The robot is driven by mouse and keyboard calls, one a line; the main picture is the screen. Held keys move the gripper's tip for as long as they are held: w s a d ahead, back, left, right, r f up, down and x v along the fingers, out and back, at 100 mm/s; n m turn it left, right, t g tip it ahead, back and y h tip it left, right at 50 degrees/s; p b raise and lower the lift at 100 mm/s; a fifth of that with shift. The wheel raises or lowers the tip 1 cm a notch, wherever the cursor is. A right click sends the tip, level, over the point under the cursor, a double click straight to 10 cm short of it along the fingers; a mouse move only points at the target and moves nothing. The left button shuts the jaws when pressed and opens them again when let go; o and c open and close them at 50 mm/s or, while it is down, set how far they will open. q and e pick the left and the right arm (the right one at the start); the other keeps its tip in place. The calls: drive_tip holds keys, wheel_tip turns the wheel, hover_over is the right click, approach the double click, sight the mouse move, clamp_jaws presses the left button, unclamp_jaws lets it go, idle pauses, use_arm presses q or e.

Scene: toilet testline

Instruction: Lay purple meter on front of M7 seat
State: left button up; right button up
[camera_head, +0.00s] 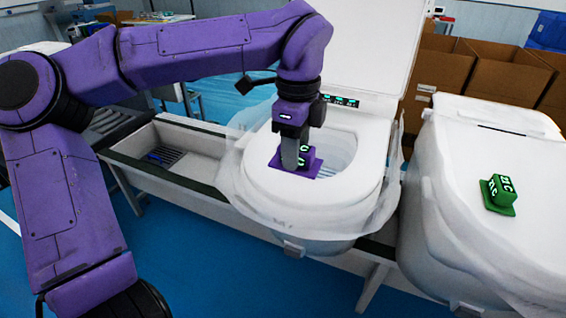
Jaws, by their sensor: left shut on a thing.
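The purple meter (309,161) is a small block on a flat purple base, with light green markings on its faces. My left gripper (292,158) points down and is shut on the meter's left side. The toilet's lid (365,45) is raised. No label reading M7 can be made out. My right gripper is not in view.
A green meter (499,190) lies on the closed lid of a second toilet (470,150) at right. A grey trough (190,178) with a dark rim is left of the open toilet. Cardboard boxes (480,70) stand behind. Loose clear plastic wraps both toilets.

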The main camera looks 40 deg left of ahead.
use_arm(q)
drive_tip(key=p, duration=0.2)
hover_over(281, 183)
wheel_tip(281, 183, down, 6)
drive_tip(key=shift+f, duration=0.25)
wheel_tip(281, 183, down, 3)
drive_tip(key=shift+f+b, duration=0.15)
drive_tip(key=shift+b, duration=0.25)
drive_tip(key=o, duration=1.1)
drive_tip(key=shift+o, duration=0.2)
drive_tip(key=shift+r+p, duration=0.35)
drive_tip(key=shift+r, duration=0.05)
wheel_tip(281, 183, up, 12)
drive_tip(key=b, duration=0.1)
drive_tip(key=shift+f, duration=0.2)
drive_tip(key=shift+s, duration=0.1)
